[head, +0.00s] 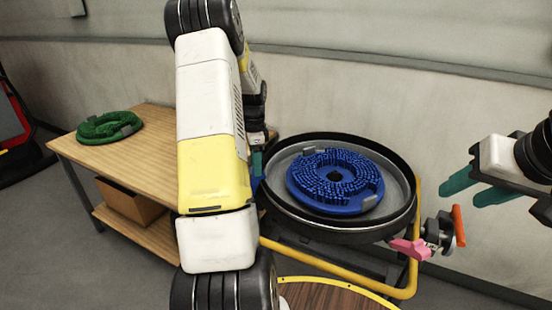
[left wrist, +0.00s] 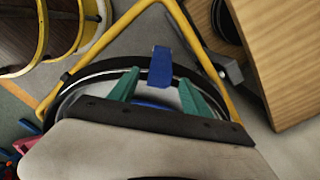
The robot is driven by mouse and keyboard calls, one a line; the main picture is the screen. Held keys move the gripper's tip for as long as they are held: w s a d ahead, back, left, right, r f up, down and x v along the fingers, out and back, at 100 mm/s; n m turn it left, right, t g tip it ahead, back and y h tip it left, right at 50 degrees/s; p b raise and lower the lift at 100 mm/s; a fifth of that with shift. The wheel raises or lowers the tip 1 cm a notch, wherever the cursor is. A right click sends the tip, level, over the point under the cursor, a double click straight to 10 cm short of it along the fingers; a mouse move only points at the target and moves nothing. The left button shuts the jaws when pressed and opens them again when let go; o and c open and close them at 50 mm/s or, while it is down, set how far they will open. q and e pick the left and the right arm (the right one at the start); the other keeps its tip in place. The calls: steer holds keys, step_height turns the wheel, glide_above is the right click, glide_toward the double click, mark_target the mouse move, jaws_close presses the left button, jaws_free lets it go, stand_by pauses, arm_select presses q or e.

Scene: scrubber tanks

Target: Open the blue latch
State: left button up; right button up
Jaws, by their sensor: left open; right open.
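The blue latch (left wrist: 160,67) shows in the left wrist view as an upright blue tab at the rim of the round scrubber tank (left wrist: 95,73). My left gripper (left wrist: 159,78) is open, with its green fingertips on either side of the latch in the picture. I cannot tell whether they touch it. In the head view my left arm hides most of this gripper and the latch; a sliver of blue shows beside the tank (head: 300,218). My right gripper (head: 457,193) is open and empty, right of the tank.
A blue round brush (head: 312,190) lies in the tank. A pink lever (head: 408,248) and an orange handle (head: 458,226) sit at its right. A yellow frame (head: 330,268) surrounds it. A wooden table (head: 140,160) with a green brush (head: 108,126) stands at left.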

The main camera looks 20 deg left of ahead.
arm_select(q)
steer(key=shift+f, duration=0.75)
jaws_close()
stand_by(0.9)
